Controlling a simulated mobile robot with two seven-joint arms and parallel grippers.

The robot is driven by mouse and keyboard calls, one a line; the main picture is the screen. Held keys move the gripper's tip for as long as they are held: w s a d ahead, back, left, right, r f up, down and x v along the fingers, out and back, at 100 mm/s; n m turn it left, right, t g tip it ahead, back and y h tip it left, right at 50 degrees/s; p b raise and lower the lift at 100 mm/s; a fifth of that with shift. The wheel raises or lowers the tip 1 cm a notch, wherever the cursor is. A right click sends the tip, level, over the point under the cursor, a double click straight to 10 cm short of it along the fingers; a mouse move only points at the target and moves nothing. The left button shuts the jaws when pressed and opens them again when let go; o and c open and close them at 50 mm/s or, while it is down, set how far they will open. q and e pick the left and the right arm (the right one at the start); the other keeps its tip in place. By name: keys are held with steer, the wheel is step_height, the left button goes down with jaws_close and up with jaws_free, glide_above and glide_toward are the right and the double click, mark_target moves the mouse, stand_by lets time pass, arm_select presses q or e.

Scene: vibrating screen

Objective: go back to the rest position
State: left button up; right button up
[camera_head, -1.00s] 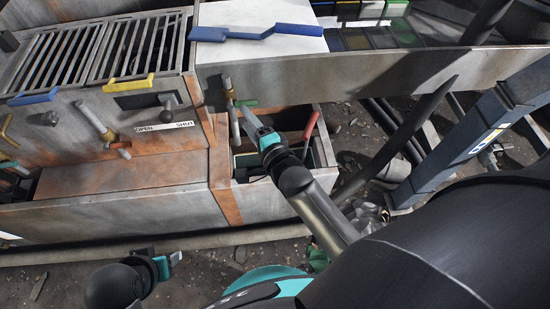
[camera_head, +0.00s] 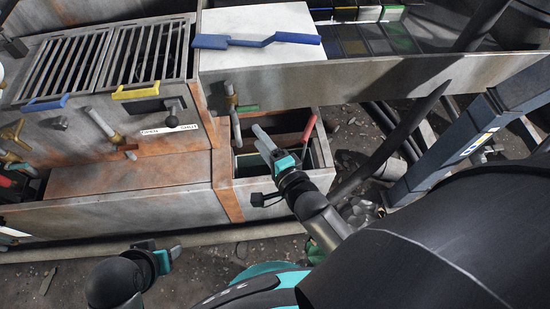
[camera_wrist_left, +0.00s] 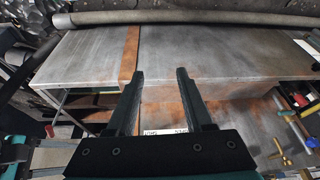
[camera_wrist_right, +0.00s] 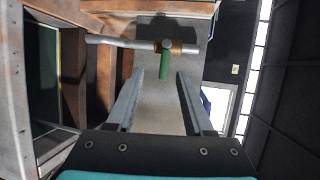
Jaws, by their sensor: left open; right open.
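My right gripper (camera_head: 268,143) is in the middle of the head view, in front of an open box compartment below the white-topped bench. Its two fingers stand apart and empty in the right wrist view (camera_wrist_right: 156,100). Beyond them there is a valve with a green handle (camera_wrist_right: 165,66) and a grey pipe; the fingers are apart from it. My left gripper (camera_head: 172,254) is low in the head view, over the ground in front of the machine. Its fingers are spread and empty in the left wrist view (camera_wrist_left: 160,95), with the machine's grey metal surface beyond.
The vibrating screen machine has slotted grates (camera_head: 65,66), a blue handle (camera_head: 45,103) and a yellow handle (camera_head: 135,91). A blue lever (camera_head: 255,40) lies on the white top. A red handle (camera_head: 309,129) rises from the box (camera_head: 327,150). A dark blue post (camera_head: 440,155) stands at right.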

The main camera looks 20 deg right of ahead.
arm_select(q)
steer(key=shift+f, duration=0.1)
